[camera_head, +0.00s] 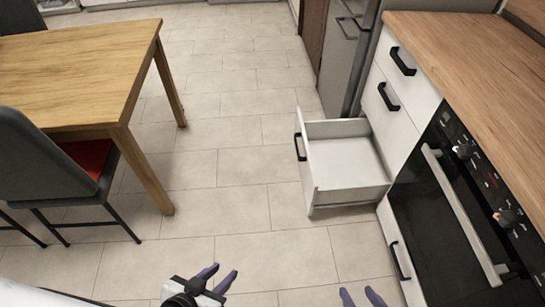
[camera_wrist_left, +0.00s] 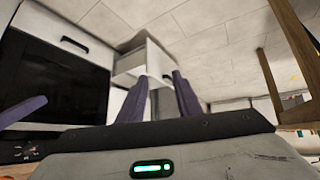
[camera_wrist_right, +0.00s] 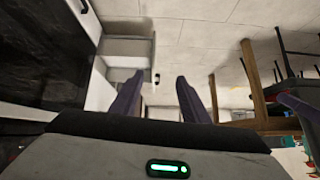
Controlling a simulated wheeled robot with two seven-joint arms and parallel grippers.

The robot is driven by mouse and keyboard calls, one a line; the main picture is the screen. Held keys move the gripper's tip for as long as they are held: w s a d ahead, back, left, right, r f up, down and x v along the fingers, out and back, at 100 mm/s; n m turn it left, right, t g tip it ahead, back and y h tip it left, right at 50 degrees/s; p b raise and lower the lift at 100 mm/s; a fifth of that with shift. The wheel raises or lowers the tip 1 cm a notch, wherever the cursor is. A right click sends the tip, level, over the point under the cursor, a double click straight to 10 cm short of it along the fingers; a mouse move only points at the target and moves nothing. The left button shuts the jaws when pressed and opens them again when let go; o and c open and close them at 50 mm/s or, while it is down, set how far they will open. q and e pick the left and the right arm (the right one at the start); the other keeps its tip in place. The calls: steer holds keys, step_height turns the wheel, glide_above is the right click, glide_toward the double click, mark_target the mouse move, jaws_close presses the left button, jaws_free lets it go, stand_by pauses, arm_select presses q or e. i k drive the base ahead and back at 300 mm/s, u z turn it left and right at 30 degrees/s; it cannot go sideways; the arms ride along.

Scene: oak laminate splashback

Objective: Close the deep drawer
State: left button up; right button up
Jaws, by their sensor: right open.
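The deep drawer (camera_head: 345,165) is a white box, pulled well out of the lower cabinet and empty. Its black bar handle (camera_head: 300,147) is on the front panel, which faces left in the head view. The drawer also shows beyond the fingers in the left wrist view (camera_wrist_left: 150,60) and the right wrist view (camera_wrist_right: 125,48). My left gripper (camera_head: 220,275) is at the bottom of the head view, left of the drawer and nearer to me, open and empty. My right gripper (camera_head: 360,294) is at the bottom edge, nearer than the drawer, open and empty. Neither touches the drawer.
Two closed white fronts with black handles (camera_head: 387,97) are above the drawer's level. A black oven (camera_head: 445,220) with a long bar handle is at the right. A wooden table (camera_head: 75,65) and dark chair (camera_head: 45,165) stand left. Tiled floor (camera_head: 240,180) between is clear.

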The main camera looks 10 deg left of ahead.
mark_target(342, 162)
steer(key=z, duration=2.35)
steer(key=i, duration=0.5)
steer(key=u, duration=2.35)
steer(key=i, duration=1)
